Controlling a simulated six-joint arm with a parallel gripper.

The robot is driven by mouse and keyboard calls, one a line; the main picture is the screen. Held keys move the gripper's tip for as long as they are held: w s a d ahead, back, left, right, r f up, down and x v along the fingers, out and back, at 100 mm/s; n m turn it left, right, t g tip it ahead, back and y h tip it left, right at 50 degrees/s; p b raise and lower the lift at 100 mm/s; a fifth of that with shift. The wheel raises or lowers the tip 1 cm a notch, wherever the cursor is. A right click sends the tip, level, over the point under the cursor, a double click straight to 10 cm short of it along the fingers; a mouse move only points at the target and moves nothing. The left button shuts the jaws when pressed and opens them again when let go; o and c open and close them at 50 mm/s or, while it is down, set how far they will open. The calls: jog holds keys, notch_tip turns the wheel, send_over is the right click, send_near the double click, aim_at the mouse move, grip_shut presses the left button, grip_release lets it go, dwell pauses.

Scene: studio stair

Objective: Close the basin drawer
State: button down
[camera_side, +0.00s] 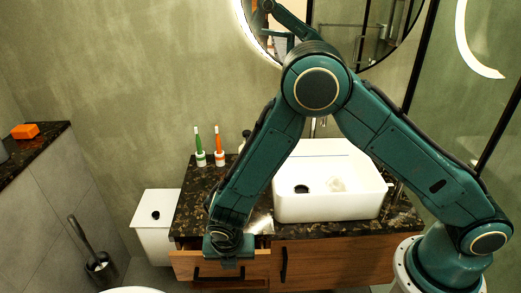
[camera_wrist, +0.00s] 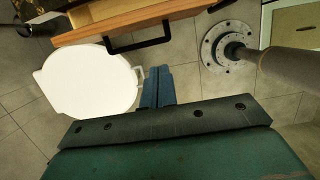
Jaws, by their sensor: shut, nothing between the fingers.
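The basin drawer (camera_side: 187,265) is the left wooden drawer under the dark stone counter. It stands partly open, its front pulled out past the counter edge. Its wooden front (camera_wrist: 125,17) and black bar handle (camera_wrist: 140,46) show at the top of the wrist view. My gripper (camera_side: 229,263) is in front of the drawer at its right part, pointing down, and hides some of it. In the wrist view my gripper (camera_wrist: 158,88) is shut and empty, its fingers just outside the handle. I cannot tell whether they touch the drawer.
The white basin (camera_side: 325,207) sits on the counter (camera_side: 205,190), with a green and an orange toothbrush (camera_side: 218,145) to its left. A white box (camera_side: 155,230) and a toilet brush (camera_side: 100,265) stand at left. A white rounded lid (camera_wrist: 85,80) lies below the drawer. Tiled floor surrounds it.

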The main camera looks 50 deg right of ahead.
jog(key=shift+v, duration=0.95)
jog(key=a+f+t+h, duration=0.3)
jog(key=a+t+h, duration=0.1)
jog(key=a, duration=0.4)
jog(key=shift+f, duration=0.2)
send_over(217, 280)
notch_tip(217, 280, down, 7)
jog(key=shift+r, duration=0.1)
jog(key=shift+w+d, duration=0.4)
jog(key=shift+w, duration=0.1)
